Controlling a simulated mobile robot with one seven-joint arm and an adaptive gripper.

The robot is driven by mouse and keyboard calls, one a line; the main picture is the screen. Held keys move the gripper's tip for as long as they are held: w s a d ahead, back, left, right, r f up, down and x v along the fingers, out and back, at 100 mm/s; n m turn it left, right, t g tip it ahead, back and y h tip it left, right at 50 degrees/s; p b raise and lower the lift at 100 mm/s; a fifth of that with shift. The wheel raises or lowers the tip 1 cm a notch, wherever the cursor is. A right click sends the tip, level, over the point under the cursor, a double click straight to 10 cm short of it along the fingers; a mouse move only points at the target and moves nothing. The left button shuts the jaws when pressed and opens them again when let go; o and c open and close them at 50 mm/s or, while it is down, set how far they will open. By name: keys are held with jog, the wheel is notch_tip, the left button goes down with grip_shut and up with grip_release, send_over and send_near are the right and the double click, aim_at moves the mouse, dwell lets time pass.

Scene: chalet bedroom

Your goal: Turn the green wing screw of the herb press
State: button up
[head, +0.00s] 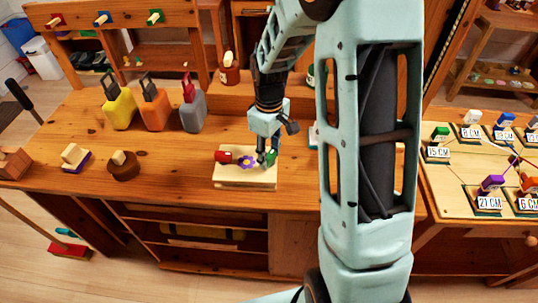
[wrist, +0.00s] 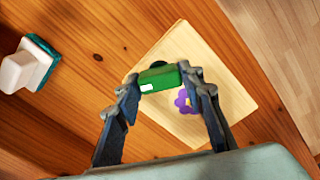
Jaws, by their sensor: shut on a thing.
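The herb press is a pale wooden board (head: 232,179) on the wooden bench, with a purple flower (head: 247,162) at its middle. A red wing screw (head: 223,157) sits at its left side. The green wing screw (head: 271,157) is at its right side, partly hidden by my gripper (head: 266,156). In the wrist view the green wing screw (wrist: 159,78) lies between the two fingertips of my gripper (wrist: 161,80), which is shut on it. The board (wrist: 222,75) and part of the purple flower (wrist: 183,101) show behind the fingers.
Yellow (head: 120,107), orange (head: 154,108) and grey (head: 191,108) bottle-shaped things stand behind the press. A round dark block (head: 123,167) and a purple-based block (head: 75,158) stand left. A teal-and-white block (wrist: 33,65) lies near the board. The bench between is clear.

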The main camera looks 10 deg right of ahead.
aim_at(269, 155)
jog(key=m+b, duration=0.1)
jog(key=m, duration=0.4)
jog(key=shift+m, duration=0.3)
jog(key=m, duration=0.5)
jog(key=shift+m, duration=0.7)
jog(key=o, duration=1.2)
jog(key=shift+c, duration=0.2)
notch_tip(269, 155, up, 12)
